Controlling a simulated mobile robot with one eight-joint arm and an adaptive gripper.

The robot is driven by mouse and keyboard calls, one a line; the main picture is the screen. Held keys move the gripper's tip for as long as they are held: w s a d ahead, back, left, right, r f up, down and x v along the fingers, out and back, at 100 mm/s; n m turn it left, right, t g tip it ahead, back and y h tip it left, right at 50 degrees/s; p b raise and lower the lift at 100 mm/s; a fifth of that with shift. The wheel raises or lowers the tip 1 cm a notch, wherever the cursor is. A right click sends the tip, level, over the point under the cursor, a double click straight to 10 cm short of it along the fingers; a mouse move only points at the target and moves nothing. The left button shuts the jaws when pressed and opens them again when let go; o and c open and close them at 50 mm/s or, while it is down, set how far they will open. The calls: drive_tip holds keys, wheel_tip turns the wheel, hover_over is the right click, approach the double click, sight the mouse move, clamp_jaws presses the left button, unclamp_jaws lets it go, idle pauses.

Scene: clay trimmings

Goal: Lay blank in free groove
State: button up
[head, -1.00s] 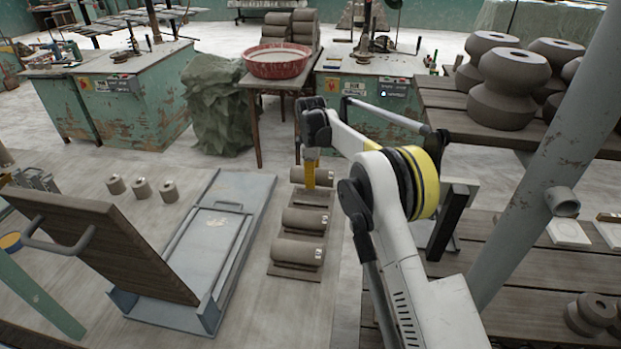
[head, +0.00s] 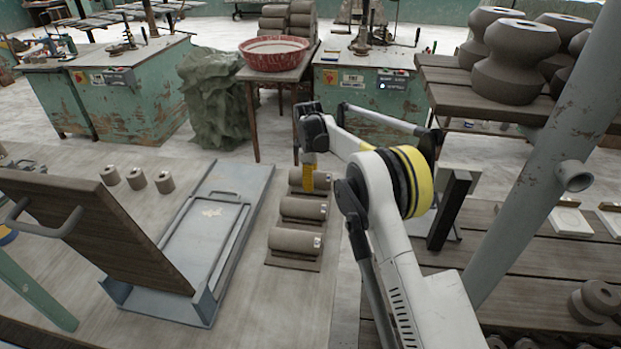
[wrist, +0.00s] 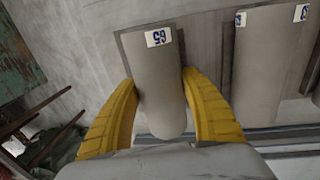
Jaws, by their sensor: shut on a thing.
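A grey-brown clay blank (head: 321,181) lies crosswise at the far end of a grooved board (head: 285,264). My gripper (head: 308,181) is over it from above. In the wrist view, my yellow fingers are shut on both sides of the blank (wrist: 160,92), which has a white number label at its upper end. The blank is at the board's far groove; whether it touches the groove is hidden. Two similar cylinders, a middle one (head: 302,208) and a near one (head: 295,241), lie parallel to it on the board.
A blue-grey metal frame (head: 205,240) with a tilted wooden panel (head: 95,230) stands left of the board. Small clay cylinders (head: 136,178) stand behind the panel. A table with a red basin (head: 273,57) is beyond the bench. Shelves with clay forms (head: 508,60) and a sloping post (head: 545,150) are at right.

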drive_tip(key=shift+f, duration=0.5)
idle(0.6)
drive_tip(key=o, duration=1.5)
drive_tip(key=shift+c, duration=0.2)
drive_tip(key=shift+r, duration=0.1)
drive_tip(key=r, duration=0.4)
drive_tip(key=s+r, duration=0.1)
drive_tip(key=r, duration=0.6)
drive_tip(key=shift+s+a+r, duration=0.15)
drive_tip(key=shift+s+r, duration=0.15)
drive_tip(key=shift+r, duration=0.1)
